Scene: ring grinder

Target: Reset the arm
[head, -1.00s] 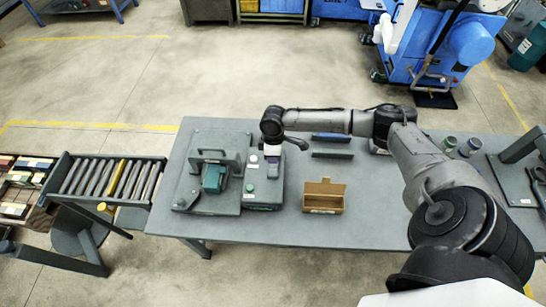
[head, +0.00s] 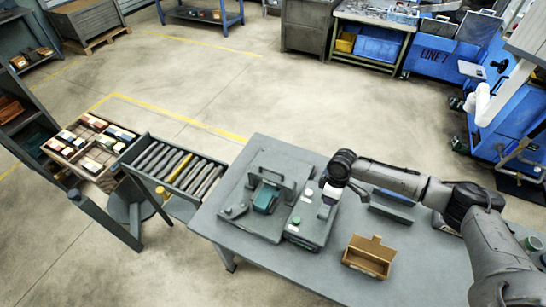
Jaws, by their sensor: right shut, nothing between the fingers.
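My right arm reaches in from the right of the head view. Its gripper (head: 329,195) is shut and empty, pointing down over the control box (head: 304,232) with a green button. I cannot tell whether it touches the box. Left of the control box, on the same table, stands the grinder fixture (head: 240,212) with a handle frame and a teal block (head: 265,198). My left gripper is out of view.
An open brown box (head: 367,262) and a dark blue bar (head: 392,212) lie on the grey table (head: 275,269). A roller conveyor (head: 175,168) and a tray of small boxes (head: 70,165) stand to the left.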

